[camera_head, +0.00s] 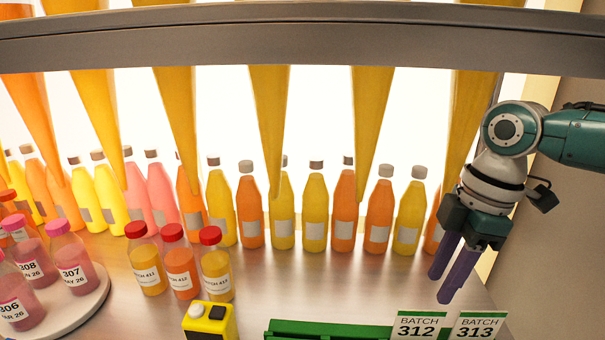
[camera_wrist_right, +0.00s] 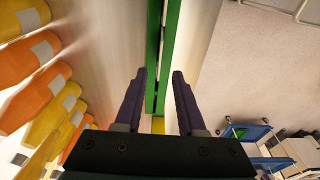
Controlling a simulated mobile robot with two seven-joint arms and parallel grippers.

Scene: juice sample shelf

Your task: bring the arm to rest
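My right arm (camera_head: 577,138) comes in from the right in the head view, with its teal and white wrist bent downward. My right gripper (camera_head: 441,284) has two dark purple fingers pointing down over the right part of the counter. In the right wrist view the fingers (camera_wrist_right: 160,76) stand apart with nothing between them, so it is open and empty. Beyond the fingertips lies a green rack (camera_wrist_right: 172,62), seen as a long strip. My left gripper shows in neither view.
Juice bottles (camera_head: 316,213) line the lit back shelf. Three red-capped bottles (camera_head: 181,262) stand mid-counter beside a yellow box (camera_head: 209,321). A round turntable (camera_head: 92,312) holds pink bottles at left. A green rack (camera_head: 330,329) and batch cards (camera_head: 417,326) sit at the front edge.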

